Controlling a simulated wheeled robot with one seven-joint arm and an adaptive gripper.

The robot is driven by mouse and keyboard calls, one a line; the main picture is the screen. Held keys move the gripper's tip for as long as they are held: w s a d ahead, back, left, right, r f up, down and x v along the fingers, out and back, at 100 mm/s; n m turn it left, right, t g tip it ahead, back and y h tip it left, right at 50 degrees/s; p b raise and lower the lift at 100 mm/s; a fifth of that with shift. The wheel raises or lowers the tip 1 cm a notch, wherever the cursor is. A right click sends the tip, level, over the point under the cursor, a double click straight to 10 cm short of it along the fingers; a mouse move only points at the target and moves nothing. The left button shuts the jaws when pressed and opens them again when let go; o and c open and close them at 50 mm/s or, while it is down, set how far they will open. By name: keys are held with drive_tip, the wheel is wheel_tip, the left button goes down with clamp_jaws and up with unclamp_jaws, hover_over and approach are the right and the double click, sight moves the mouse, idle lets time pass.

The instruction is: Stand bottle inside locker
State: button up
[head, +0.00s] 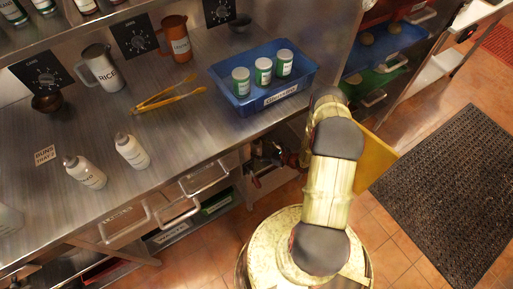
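Two white squeeze bottles stand on the steel counter, one bottle (132,151) and, to its left, another bottle (85,172). I cannot tell which bottle the task means. No thing is clearly a locker. A flat yellow panel (376,160) stands beside my arm, and I cannot tell whether it is a door. My arm rises from the base at bottom centre and bends near the counter's right end. My gripper is hidden from this view.
The steel counter (190,125) holds a blue bin (259,103) with three green-and-white jars, yellow tongs (166,97), a white RICE pitcher (103,68) and a brown pitcher (176,39). Drawer handles (180,215) protrude in front. A dark mat (455,195) covers floor at right.

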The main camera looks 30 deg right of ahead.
drive_tip(key=p+v, duration=0.2)
drive_tip(key=v, duration=0.8)
drive_tip(key=shift+s, duration=0.25)
drive_tip(key=shift+s+d, duration=0.1)
drive_tip(key=shift+d, duration=0.1)
